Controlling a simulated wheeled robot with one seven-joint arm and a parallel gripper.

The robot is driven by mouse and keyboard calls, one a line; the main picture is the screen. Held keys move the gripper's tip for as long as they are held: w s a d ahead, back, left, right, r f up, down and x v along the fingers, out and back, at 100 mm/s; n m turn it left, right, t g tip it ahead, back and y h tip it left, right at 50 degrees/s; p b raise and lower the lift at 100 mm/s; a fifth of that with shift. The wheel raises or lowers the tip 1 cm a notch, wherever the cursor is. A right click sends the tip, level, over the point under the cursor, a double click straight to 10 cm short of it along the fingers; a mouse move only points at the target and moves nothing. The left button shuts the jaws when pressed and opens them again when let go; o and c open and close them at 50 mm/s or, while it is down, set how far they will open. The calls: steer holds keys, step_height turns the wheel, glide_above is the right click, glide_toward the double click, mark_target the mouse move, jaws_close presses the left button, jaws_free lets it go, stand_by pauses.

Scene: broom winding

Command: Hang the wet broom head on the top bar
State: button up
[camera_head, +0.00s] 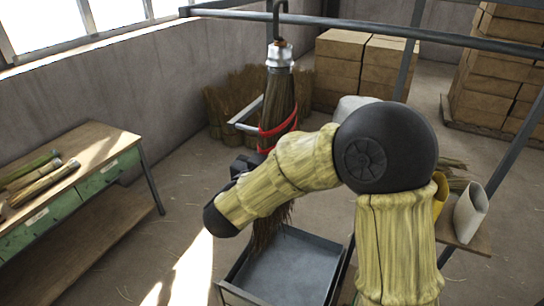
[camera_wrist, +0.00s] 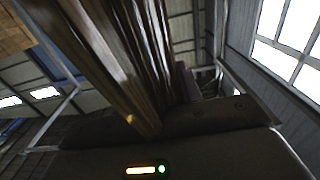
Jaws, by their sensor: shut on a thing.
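The broom head (camera_head: 282,92) hangs upright, with a metal collar, red binding and dark bristles. A dark hook (camera_head: 277,22) rises from its collar to the top bar (camera_head: 350,27). The hook's upper end overlaps the bar at the picture's top edge; I cannot tell whether it rests on the bar. The bristles (camera_wrist: 112,55) fill the middle of the wrist view, close above the gripper's dark body (camera_wrist: 165,152). The lower bristles are partly hidden behind my arm.
A grey tray (camera_head: 284,262) lies on the floor under the broom head. A wooden bench (camera_head: 105,142) with green drawers stands left, bearing sticks. Cardboard boxes (camera_head: 362,62) and bundles of bristle stand behind. A rack post (camera_head: 410,55) and side bar (camera_head: 500,150) stand right.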

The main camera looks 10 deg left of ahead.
steer(key=w+d+f, duration=0.2)
steer(key=w, duration=0.5)
steer(key=shift+d+f, duration=0.2)
steer(key=shift+d, duration=0.05)
stand_by(0.7)
steer(key=o, duration=1.3)
steer(key=b+v, duration=0.7)
steer(key=v, duration=1)
steer(key=shift+s, duration=0.2)
